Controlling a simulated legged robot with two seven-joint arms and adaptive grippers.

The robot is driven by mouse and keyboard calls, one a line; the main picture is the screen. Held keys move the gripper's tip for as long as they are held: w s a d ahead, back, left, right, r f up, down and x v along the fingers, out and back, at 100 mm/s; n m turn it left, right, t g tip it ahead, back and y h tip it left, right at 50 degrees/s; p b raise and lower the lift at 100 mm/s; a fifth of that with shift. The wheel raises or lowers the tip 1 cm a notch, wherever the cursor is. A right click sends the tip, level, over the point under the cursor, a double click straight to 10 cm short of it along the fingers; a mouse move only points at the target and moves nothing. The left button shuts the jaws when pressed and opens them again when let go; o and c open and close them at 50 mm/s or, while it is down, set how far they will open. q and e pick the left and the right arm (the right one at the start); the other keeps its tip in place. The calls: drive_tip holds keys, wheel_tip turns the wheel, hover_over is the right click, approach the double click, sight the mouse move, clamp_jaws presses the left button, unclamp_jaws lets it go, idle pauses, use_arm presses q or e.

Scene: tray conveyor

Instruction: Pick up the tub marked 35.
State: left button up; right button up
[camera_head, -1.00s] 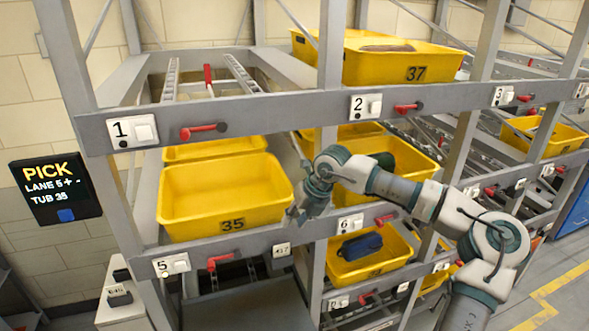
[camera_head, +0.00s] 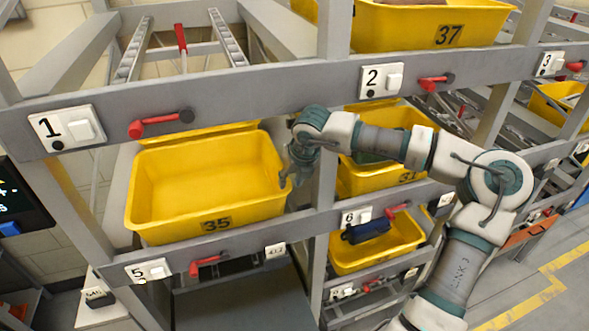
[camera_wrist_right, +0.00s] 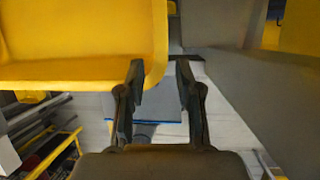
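The yellow tub marked 35 (camera_head: 215,208) sits in lane 5 of the rack's middle level, empty and level. My right gripper (camera_head: 287,182) is at the tub's right-hand rim, near its front corner. In the right wrist view my right gripper (camera_wrist_right: 160,75) has its two fingers apart with nothing between them. There the tub's yellow wall (camera_wrist_right: 85,72) fills the upper left, and its corner edge shows behind the gap between the fingers. I cannot tell whether a finger touches the tub. My left gripper is not in view.
A grey upright (camera_head: 328,150) stands just right of my gripper. The lane 1 beam (camera_head: 230,105) runs above the tub; a red lever (camera_head: 205,264) is below it. Another yellow tub (camera_head: 203,134) is behind. Tubs 31 (camera_head: 408,178) and 37 (camera_head: 480,32) stand to the right.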

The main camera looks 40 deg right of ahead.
drive_tip(key=x, duration=0.7)
drive_tip(key=shift+w+a+r+p, duration=0.2)
drive_tip(key=shift+w+a+p, duration=0.05)
drive_tip(key=shift+w+p, duration=0.15)
drive_tip(key=shift+w+d+f, duration=0.1)
drive_tip(key=shift+d+f, duration=0.25)
drive_tip(key=shift+f, duration=0.45)
drive_tip(key=shift+c, duration=0.2)
drive_tip(key=shift+a, duration=0.15)
clamp_jaws()
drive_tip(key=shift+w+r, duration=0.1)
drive_tip(key=shift+r, duration=0.05)
